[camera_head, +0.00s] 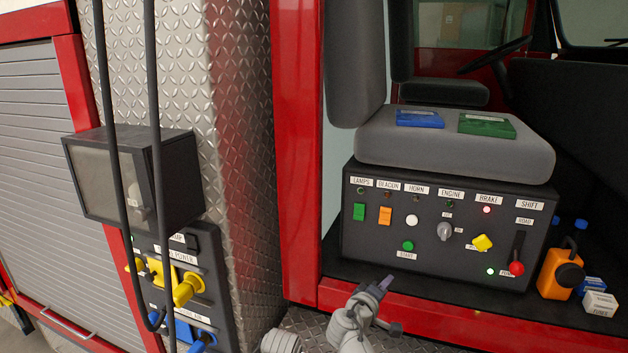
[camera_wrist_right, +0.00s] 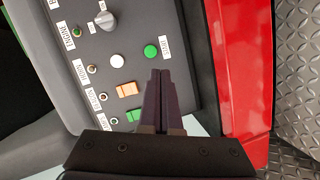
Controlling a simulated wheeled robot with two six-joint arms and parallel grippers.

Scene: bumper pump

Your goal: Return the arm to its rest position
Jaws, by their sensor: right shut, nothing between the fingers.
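My right gripper (camera_head: 384,283) is low in the middle of the head view, in front of the cab's red sill and below the black control panel (camera_head: 375,238). In the right wrist view its two dark fingers (camera_wrist_right: 160,75) are together with nothing between them. Their tips appear close to the green START button (camera_wrist_right: 151,51) in that view, but the head view shows them apart from the panel. The START button also shows in the head view (camera_head: 408,246). My left gripper is not in view.
The panel carries an engine knob (camera_head: 444,231), a yellow brake knob (camera_head: 482,242) and a red-tipped shift lever (camera_head: 516,267). A grey seat (camera_head: 450,150) is above it. An orange lamp-like object (camera_head: 560,274) and small boxes stand at right. Black cables hang at left before a grey box (camera_head: 100,190).

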